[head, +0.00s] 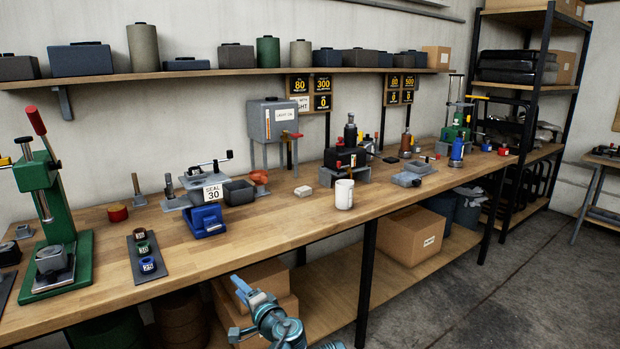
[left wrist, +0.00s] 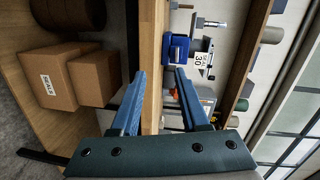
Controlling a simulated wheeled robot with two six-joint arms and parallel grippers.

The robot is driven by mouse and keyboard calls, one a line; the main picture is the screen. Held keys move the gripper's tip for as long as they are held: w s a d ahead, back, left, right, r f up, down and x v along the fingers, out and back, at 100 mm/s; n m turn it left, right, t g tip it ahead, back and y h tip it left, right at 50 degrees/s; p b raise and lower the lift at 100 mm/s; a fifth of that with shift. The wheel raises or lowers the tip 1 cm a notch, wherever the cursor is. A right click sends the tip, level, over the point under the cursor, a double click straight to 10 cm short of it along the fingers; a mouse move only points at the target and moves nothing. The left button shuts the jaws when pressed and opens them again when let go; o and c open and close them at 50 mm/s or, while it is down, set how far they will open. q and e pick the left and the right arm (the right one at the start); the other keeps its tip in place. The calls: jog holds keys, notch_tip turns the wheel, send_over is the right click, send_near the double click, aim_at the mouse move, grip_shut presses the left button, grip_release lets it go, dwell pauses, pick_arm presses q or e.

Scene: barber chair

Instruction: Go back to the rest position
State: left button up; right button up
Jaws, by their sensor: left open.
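My left gripper (head: 238,310) shows at the bottom of the head view, in front of the workbench (head: 310,228) and below its top. Its two blue fingers are apart with nothing between them. In the left wrist view the fingers (left wrist: 160,73) are also spread and empty, and the bench's front edge runs between them in the picture. The gripper appears clear of the bench, though the exact gap cannot be told. My right gripper is in neither view.
On the bench stand a green press (head: 55,215), a blue-based device with a "SEAL 30" sign (head: 213,192) and a white mug (head: 344,194). Cardboard boxes (head: 412,236) sit on the lower shelf. The floor (head: 540,285) at the right is clear.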

pick_arm(q)
jog(key=s+a+f+n+g+h, duration=0.2)
jog(key=s+a+f+n+g, duration=0.35)
jog(key=f, duration=0.55)
jog(key=s+d+f+n+g+h, duration=0.2)
jog(key=s+d+f+g+h, duration=0.15)
jog(key=s, duration=0.25)
jog(key=s+d+f+n+g+h, duration=0.1)
jog(key=s+d+f+g+h, duration=0.2)
jog(key=s+f+h, duration=0.25)
jog(key=s+d+m+g+y, duration=0.15)
jog(key=s+d+m, duration=0.35)
jog(key=d, duration=0.6)
notch_tip(320, 180, up, 17)
jog(key=n+p, duration=0.1)
jog(key=p, duration=1.5)
jog(key=shift+s+a+p, duration=0.3)
jog(key=shift+s+p, duration=0.05)
jog(key=shift+s, duration=0.05)
jog(key=shift+n, duration=0.25)
